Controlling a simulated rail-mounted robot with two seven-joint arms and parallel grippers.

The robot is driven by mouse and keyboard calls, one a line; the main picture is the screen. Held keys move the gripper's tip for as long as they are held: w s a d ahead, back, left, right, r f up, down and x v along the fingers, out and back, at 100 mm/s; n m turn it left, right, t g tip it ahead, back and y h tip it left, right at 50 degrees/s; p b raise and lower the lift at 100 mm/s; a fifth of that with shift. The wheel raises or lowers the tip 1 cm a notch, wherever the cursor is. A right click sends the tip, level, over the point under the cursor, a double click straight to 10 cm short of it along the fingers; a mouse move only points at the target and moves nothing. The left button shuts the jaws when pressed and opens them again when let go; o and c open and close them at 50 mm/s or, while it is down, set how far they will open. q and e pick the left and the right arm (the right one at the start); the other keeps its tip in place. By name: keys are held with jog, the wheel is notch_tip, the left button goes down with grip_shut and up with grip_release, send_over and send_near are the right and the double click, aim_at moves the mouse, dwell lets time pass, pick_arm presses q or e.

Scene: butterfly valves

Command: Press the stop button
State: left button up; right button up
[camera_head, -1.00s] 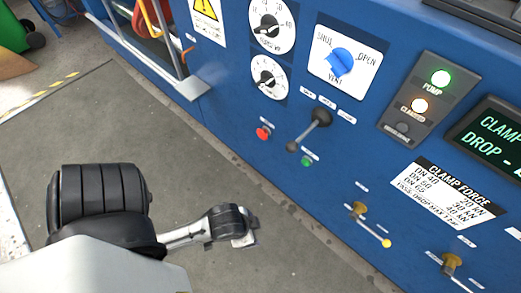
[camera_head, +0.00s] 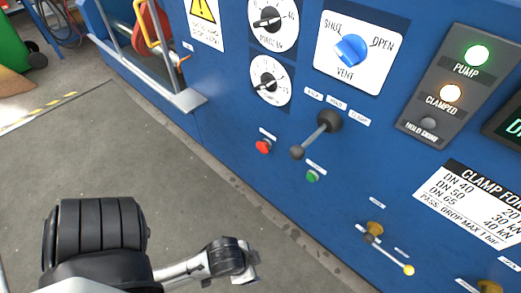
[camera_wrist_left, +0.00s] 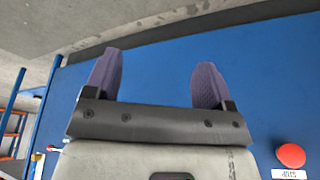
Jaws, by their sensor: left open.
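The stop button is the red button (camera_head: 263,147) low on the blue panel, left of the black-knobbed lever. In the left wrist view the red button (camera_wrist_left: 291,155) is at the lower right, with an upside-down STOP label below it. My left gripper (camera_wrist_left: 155,75) is open and empty, its two purple-grey fingers apart in front of the blue panel. The button lies off to the right of the fingers, not between them. In the head view my left gripper (camera_head: 240,262) is below the button and apart from the panel; its fingers are hard to make out. My right gripper is not in view.
A green button (camera_head: 312,176) and a lever (camera_head: 318,136) are close to the red button. A blue valve knob (camera_head: 351,51), gauges and a lamp box (camera_head: 455,90) sit higher. A yellow-tipped handle (camera_head: 390,254) sticks out lower right. Grey floor (camera_head: 90,150) at left is clear.

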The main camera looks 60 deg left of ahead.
pick_arm(q)
jog(key=shift+a, duration=0.1)
jog(key=shift+c, duration=0.3)
